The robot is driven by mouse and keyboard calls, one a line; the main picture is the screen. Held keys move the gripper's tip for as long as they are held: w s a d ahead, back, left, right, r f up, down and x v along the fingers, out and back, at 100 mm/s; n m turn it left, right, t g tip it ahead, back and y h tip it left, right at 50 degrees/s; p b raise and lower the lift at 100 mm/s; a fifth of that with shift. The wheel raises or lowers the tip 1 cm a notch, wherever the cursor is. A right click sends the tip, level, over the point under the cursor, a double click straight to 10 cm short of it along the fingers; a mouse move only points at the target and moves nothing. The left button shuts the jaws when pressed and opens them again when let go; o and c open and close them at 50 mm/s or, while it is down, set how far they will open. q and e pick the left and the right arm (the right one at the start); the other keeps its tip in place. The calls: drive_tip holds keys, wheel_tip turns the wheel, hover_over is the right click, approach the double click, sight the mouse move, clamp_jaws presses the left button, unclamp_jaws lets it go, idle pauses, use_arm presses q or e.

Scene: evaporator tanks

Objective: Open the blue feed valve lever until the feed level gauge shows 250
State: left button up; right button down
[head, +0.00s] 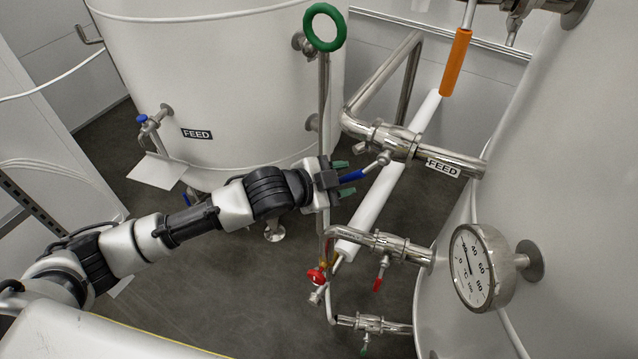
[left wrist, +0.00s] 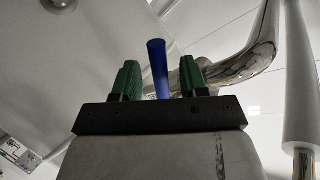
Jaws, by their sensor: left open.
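The blue feed valve lever (head: 352,176) sticks out toward the left from a steel valve on the horizontal pipe (head: 400,143) with a FEED label (head: 442,167). My left gripper (head: 341,178) is at the lever's free end, its green fingers open. In the left wrist view the blue lever (left wrist: 157,68) stands between the two open fingers (left wrist: 160,78), with gaps visible on both sides. I see no gauge that I can read as the feed level gauge; the round dial (head: 473,268) is marked °C. My right gripper is not in view.
A large white tank (head: 230,90) labelled FEED stands behind my arm, and another tank (head: 570,150) fills the right. A vertical steel rod with a green ring (head: 325,27) stands close to my gripper. Red-handled valves (head: 378,284) sit lower. A white tube with an orange end (head: 456,62) slants behind.

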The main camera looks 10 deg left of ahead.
use_arm(q)
drive_tip(key=b+v, duration=0.1)
drive_tip(key=v, duration=0.6)
drive_tip(key=shift+a+b, duration=0.2)
drive_tip(key=shift+b, duration=0.1)
drive_tip(key=shift+s, duration=0.1)
drive_tip(key=w+a+f+n+t+y+b, duration=0.1)
drive_tip(key=w+a+f+n+y, duration=0.2)
drive_tip(key=f, duration=0.7)
drive_tip(key=w+a+f+n+y+b, duration=0.1)
drive_tip(key=w+a+f+n+y, duration=0.25)
drive_tip(key=f, duration=0.75)
drive_tip(key=s+a+f+n+g, duration=0.1)
drive_tip(key=s+a+f+n, duration=0.15)
drive_tip(key=f, duration=0.55)
drive_tip(key=s+a+f+n+g, duration=0.1)
drive_tip(key=s+a+f, duration=0.3)
drive_tip(key=f, duration=0.5)
drive_tip(key=s+a+f+n+g+y+b, duration=0.2)
drive_tip(key=s+f+g+y, duration=0.15)
drive_tip(key=s+f, duration=1.4)
drive_tip(key=s+d+f+n+g, duration=0.1)
drive_tip(key=s+f+g, duration=0.1)
drive_tip(key=s, duration=0.9)
drive_tip(key=s+d+f+g, duration=0.1)
drive_tip(key=s+f, duration=0.3)
drive_tip(key=s, duration=0.7)
drive_tip(key=shift+d+f+n+g+h+b, duration=0.2)
drive_tip(key=shift+d+n+g+h+b, duration=0.15)
drive_tip(key=shift+g, duration=0.3)
